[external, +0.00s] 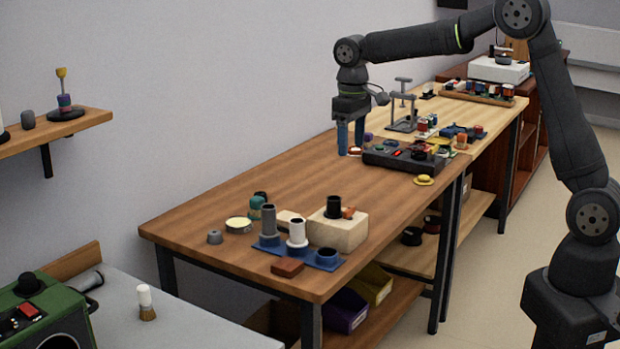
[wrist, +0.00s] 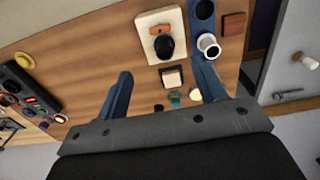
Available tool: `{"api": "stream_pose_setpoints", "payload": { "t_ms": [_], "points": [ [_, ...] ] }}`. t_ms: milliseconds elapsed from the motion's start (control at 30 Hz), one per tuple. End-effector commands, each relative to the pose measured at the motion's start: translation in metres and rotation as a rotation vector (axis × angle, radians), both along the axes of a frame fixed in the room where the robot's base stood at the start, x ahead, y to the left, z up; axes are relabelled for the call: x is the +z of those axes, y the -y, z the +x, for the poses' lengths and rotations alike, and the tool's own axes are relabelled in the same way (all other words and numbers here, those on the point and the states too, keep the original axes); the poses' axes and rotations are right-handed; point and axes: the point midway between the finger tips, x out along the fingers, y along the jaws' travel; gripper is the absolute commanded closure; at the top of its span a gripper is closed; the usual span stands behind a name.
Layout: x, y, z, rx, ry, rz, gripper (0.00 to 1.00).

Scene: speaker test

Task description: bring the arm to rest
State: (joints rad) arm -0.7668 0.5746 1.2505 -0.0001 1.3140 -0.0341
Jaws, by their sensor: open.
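My gripper (external: 350,146) hangs from the raised arm over the back edge of the long brown workbench (external: 215,210), its blue fingers pointing down. In the wrist view my gripper (wrist: 162,68) shows two blue fingers spread apart, with nothing held between them. The black test unit (external: 400,160) sits just right of my gripper in the external view; it also shows at the left of the wrist view (wrist: 24,92). I cannot tell whether the fingertips touch the bench.
A pale block (external: 338,232) with a black cup (external: 333,207) stands near the bench's front end. Beside it a blue plate (external: 272,246) bears grey and white cylinders. A yellow piece (external: 423,180) lies near the right edge. A grey press (external: 402,105) stands behind. The bench's middle is clear.

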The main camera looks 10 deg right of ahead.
Motion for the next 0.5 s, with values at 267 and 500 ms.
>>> {"api": "stream_pose_setpoints", "payload": {
  "t_ms": [267, 500],
  "points": [
    [-0.06, 0.001, -0.001, 0.0, -0.005, -0.005, 0.36],
    [-0.108, 0.001, -0.001, 0.0, -0.004, -0.004, 0.36]
  ]
}}
